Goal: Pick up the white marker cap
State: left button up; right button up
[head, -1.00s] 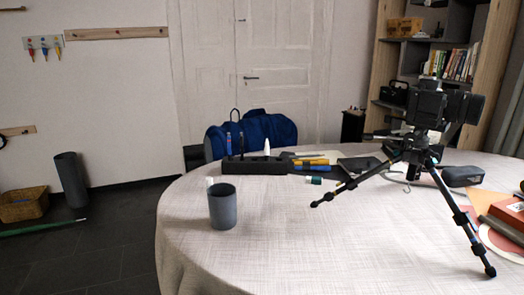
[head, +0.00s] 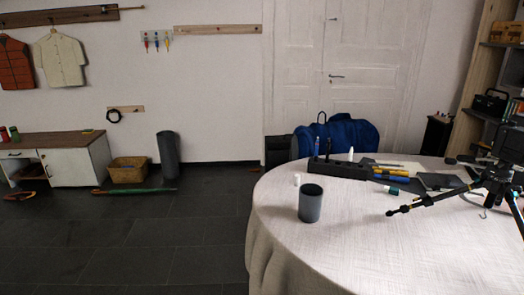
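A small white piece (head: 297,180), which looks like the white marker cap, stands on the round table (head: 375,240) near its far left edge. It is just behind and left of a grey cup (head: 311,204) and apart from it. A white pointed object (head: 350,155) also rises from the black organizer (head: 338,169); it is too small to tell what it is. Neither of my grippers is in view.
A black tripod (head: 490,180) spreads its legs over the table's right side. Yellow and blue markers (head: 390,174) lie beside the organizer. A blue bag (head: 350,137) is behind the table. The dark floor (head: 130,240) left of the table is open.

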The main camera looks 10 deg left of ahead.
aim_at(297, 177)
jog(key=u, duration=1.2)
jog(key=i, duration=3.2)
jog(key=z, duration=3.3)
jog(key=i, duration=0.5)
jog(key=z, duration=0.05)
